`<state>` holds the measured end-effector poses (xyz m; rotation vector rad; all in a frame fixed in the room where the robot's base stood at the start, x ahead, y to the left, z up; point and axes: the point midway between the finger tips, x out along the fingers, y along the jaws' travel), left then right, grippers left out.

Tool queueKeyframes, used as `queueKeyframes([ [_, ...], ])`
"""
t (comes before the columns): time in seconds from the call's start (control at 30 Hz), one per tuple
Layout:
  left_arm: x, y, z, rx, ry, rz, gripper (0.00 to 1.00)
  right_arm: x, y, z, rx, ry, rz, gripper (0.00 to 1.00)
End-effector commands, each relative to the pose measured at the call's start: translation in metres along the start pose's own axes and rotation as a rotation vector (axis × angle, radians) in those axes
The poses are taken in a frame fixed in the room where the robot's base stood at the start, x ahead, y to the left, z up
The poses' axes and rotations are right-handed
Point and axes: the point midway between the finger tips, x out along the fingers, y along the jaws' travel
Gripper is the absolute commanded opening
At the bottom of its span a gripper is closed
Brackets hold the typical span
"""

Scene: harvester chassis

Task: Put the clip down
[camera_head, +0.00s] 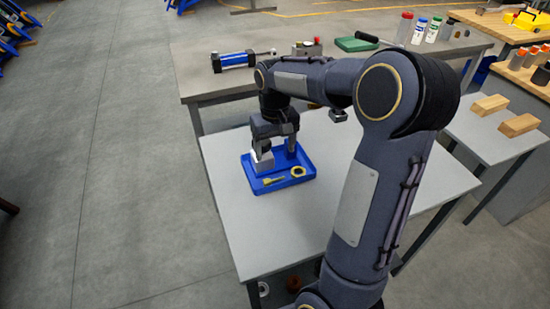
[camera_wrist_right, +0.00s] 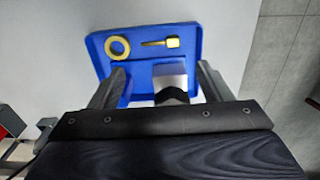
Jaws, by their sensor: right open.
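My right gripper (camera_head: 277,150) is open over the blue tray (camera_head: 301,179), its fingers pointing down. In the right wrist view, a light grey block-like piece with a dark curved part (camera_wrist_right: 170,78) sits in the tray between the spread fingers, nearer the right-hand one; it may be the clip. In the head view this grey piece (camera_head: 264,161) is at the tray's left side, partly hidden by the gripper. A brass ring (camera_wrist_right: 118,47) and a brass pin with a thicker head (camera_wrist_right: 163,42) lie flat in the tray, clear of the fingers. My left gripper is not in view.
The tray is on a light grey table (camera_head: 240,225) with free surface around it. Behind stands another table with a blue-and-black cylinder (camera_head: 234,61) and a green case (camera_head: 356,44). Wooden blocks (camera_head: 519,125) lie on a side table at right.

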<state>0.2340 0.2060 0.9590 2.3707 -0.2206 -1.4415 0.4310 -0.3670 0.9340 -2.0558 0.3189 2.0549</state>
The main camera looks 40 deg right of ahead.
Motion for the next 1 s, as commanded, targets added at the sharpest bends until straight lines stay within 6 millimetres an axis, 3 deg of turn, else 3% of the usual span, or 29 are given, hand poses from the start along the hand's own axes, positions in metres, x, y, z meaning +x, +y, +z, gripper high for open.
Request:
queueKeyframes([
  [0.13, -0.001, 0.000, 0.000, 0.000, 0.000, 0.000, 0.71, -0.013, -0.004, 0.010, -0.007, 0.019, -0.023, 0.72],
  [0.23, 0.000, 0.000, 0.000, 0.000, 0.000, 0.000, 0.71, -0.026, -0.013, 0.034, -0.023, 0.061, -0.076, 0.72],
  [0.43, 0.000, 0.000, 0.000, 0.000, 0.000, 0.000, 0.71, -0.049, -0.044, 0.113, -0.077, 0.192, -0.231, 0.72],
  [0.6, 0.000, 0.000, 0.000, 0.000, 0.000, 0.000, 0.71, -0.047, -0.070, 0.178, -0.120, 0.303, -0.342, 0.72],
  [0.7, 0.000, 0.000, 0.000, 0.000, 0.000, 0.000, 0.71, -0.039, -0.081, 0.206, -0.138, 0.353, -0.387, 0.72],
  [0.83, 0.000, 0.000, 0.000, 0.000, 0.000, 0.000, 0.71, -0.030, -0.091, 0.228, -0.151, 0.394, -0.422, 0.72],
  [1.0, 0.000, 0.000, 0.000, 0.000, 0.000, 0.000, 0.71, -0.025, -0.095, 0.237, -0.155, 0.412, -0.437, 0.72],
])
